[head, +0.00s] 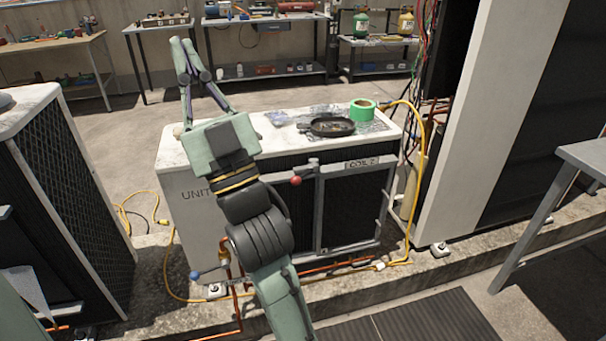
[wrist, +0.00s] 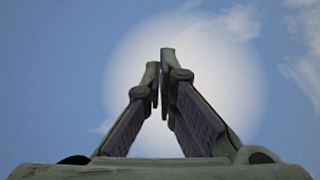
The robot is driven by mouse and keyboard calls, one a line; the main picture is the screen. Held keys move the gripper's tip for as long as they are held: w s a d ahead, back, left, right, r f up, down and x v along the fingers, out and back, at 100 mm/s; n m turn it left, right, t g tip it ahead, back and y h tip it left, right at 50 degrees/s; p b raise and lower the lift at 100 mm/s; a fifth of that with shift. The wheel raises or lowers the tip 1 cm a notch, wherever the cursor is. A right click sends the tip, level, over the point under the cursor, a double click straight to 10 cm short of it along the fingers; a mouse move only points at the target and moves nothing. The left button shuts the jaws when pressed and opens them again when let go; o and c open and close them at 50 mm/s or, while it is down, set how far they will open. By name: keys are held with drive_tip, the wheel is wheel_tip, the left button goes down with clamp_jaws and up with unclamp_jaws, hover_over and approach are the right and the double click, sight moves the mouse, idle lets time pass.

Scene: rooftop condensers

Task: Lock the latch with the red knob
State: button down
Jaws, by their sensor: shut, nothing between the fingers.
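The red knob (head: 296,181) is on the front of the condenser unit (head: 184,221), at the upper left of the grey-framed panel labelled COIL 2 (head: 362,163). A grey latch piece (head: 313,168) shows beside the knob; I cannot tell its exact position. My gripper (head: 182,42) points upward, above and behind the unit's left end, well apart from the knob. In the wrist view my gripper (wrist: 160,70) has its fingertips together, empty, against sky. My arm crosses in front of the unit, just left of the knob, and hides part of its front.
A dark pan (head: 332,127) and green tape roll (head: 362,109) lie on the unit's top. A yellow hose (head: 425,150) loops down the right side. A blue knob (head: 195,275) sits low at left. A metal table (head: 588,156) stands at right. Workbenches line the back.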

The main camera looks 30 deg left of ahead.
drive_tip(key=w+a+f+m+t+h, duration=0.2)
drive_tip(key=w+f+m+t+h, duration=0.4)
drive_tip(key=w+f, duration=0.6)
drive_tip(key=w+d+f+m+g+h, duration=0.1)
drive_tip(key=w+d+f+h, duration=0.1)
drive_tip(key=w+f+h, duration=0.2)
drive_tip(key=w+d+f+m+g+h, duration=0.2)
drive_tip(key=w+f, duration=0.9)
drive_tip(key=f, duration=0.7)
drive_tip(key=shift+d+f+h, duration=0.3)
drive_tip(key=shift+d+h, duration=0.45)
drive_tip(key=shift+h, duration=0.45)
drive_tip(key=p, duration=0.3)
hover_over(302, 175)
drive_tip(key=v, duration=0.5)
drive_tip(key=f, duration=0.2)
drive_tip(key=a+f, duration=0.1)
drive_tip(key=f, duration=0.1)
drive_tip(key=shift+s+a+f+p, duration=0.1)
drive_tip(key=shift+s+f+p, duration=0.05)
drive_tip(key=shift+f+p, duration=0.15)
drive_tip(key=shift+f, duration=0.15)
